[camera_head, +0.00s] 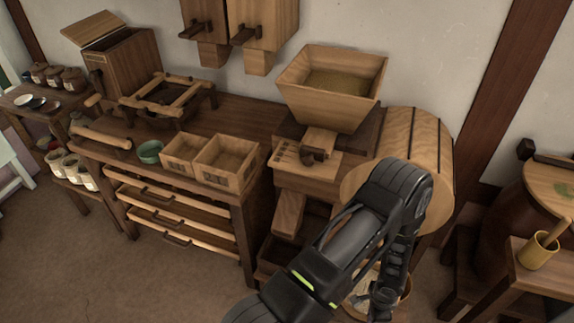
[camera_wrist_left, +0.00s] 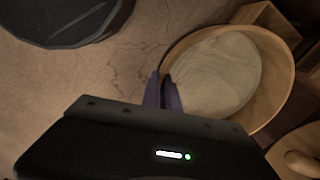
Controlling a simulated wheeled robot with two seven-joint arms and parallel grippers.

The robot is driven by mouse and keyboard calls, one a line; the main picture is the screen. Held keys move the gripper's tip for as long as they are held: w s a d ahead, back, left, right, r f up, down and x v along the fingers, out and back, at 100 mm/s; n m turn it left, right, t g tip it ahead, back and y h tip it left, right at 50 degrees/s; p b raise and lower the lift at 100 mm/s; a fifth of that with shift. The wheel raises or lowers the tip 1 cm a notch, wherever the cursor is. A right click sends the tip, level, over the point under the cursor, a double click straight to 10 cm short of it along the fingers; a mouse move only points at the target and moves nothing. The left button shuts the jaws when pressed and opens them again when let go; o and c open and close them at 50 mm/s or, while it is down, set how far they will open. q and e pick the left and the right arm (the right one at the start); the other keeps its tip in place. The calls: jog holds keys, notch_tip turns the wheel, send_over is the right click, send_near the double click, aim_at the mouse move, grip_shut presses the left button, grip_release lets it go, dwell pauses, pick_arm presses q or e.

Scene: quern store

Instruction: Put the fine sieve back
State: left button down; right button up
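I cannot tell for certain which thing is the fine sieve. Shallow wooden frames with handles sit in the rack (camera_head: 170,208) under the workbench, one above another. My left gripper (camera_head: 382,304) hangs low in front of the mill, over a round wooden tub (camera_head: 405,291) with pale content. In the left wrist view its fingers (camera_wrist_left: 162,92) are close together with no gap clearly visible, beside the rim of the round tub (camera_wrist_left: 281,102). I cannot tell whether they touch the rim; nothing is clearly held. My right gripper is not in view.
The workbench (camera_head: 235,112) carries a wooden frame (camera_head: 165,95) on a trough, a green bowl (camera_head: 149,152) and two open boxes (camera_head: 225,160). The mill with its hopper (camera_head: 330,85) stands to the right. Floor (camera_head: 75,270) is clear at the lower left.

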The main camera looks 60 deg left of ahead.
pick_arm(q)
jog(key=w+d+r+n, duration=0.1)
jog(key=w+r+n, duration=0.2)
jog(key=r, duration=0.8)
jog(key=w+d+r+n, duration=0.2)
jog(key=w+r+n, duration=0.2)
jog(key=r, duration=0.7)
jog(key=shift+w, duration=0.15)
jog(key=shift+a+f, duration=0.1)
